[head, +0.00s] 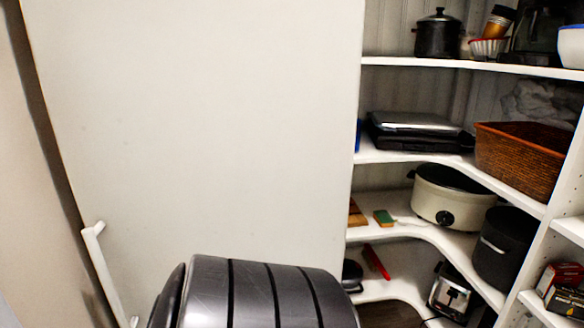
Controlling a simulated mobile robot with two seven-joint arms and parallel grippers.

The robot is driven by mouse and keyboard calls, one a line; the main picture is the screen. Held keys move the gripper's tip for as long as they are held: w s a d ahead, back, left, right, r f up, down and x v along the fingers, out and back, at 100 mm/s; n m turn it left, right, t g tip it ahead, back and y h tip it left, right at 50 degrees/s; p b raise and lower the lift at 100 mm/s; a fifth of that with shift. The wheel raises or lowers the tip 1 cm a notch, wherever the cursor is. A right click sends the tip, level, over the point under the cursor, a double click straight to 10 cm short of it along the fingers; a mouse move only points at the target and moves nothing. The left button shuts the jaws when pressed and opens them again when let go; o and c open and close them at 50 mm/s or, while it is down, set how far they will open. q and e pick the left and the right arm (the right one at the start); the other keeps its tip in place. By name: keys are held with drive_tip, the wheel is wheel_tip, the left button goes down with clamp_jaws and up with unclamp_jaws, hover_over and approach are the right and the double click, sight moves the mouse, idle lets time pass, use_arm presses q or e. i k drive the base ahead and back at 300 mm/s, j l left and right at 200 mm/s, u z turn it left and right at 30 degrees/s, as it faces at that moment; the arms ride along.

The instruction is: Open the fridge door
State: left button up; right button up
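The fridge (205,130) is a large plain white panel filling the left and middle of the head view. It looks shut, with no gap showing along its edges. A white bar handle (102,268) is on it at the lower left, and its lower part runs toward the bottom of the picture. A dark grey ribbed part, which looks like one of my arm links, covers the bottom middle and hides the fridge there. Neither gripper shows, so I see nothing touching the handle.
White corner shelves (440,68) stand close on the right. They hold a black pot (438,36), a wicker basket (522,158), a cream slow cooker (447,200) and a toaster (452,292). A beige wall (30,190) runs close along the left, near the handle.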

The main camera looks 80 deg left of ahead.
sight(182, 129)
drive_tip(key=k+u, duration=0.15)
drive_tip(key=u, duration=1.3)
